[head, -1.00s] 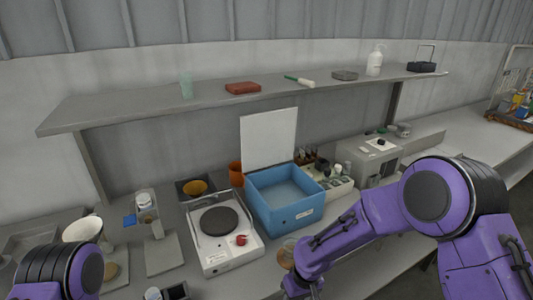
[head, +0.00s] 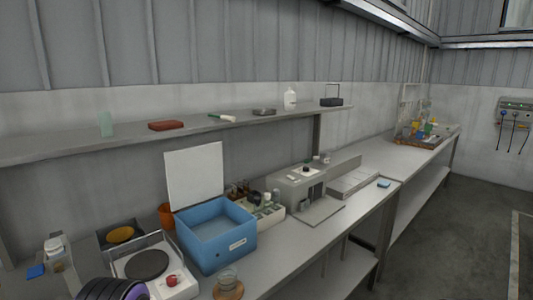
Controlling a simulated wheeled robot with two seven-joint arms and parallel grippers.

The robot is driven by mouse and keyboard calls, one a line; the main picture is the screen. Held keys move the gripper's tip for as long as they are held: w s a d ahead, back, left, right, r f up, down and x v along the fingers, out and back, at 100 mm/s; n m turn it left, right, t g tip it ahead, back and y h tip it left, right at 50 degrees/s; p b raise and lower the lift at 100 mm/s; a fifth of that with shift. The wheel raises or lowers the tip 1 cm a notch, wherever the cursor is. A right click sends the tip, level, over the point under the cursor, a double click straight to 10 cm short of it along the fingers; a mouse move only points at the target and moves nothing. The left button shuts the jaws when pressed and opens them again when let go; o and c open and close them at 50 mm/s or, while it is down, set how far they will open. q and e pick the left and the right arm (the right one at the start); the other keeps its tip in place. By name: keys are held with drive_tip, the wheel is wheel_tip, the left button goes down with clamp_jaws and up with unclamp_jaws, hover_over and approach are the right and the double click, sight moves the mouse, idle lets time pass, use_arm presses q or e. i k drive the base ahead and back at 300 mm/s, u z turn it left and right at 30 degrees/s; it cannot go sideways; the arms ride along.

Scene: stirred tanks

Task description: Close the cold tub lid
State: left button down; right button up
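The cold tub (head: 232,255) is a blue open-topped box with a small white label on its front, on the bench left of centre in the head view. Its lid (head: 194,174) is a flat white panel standing nearly upright along the tub's back edge, so the tub is open. The inside shows a plain pale blue floor. Neither gripper shows in this view. Only a dark ringed piece of one of my arms shows at the bottom left edge.
A shelf (head: 215,123) runs above and behind the lid.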

sight(194, 175)
drive_tip(key=z, duration=1.2)
drive_tip(key=i, duration=2.5)
drive_tip(key=u, duration=3.35)
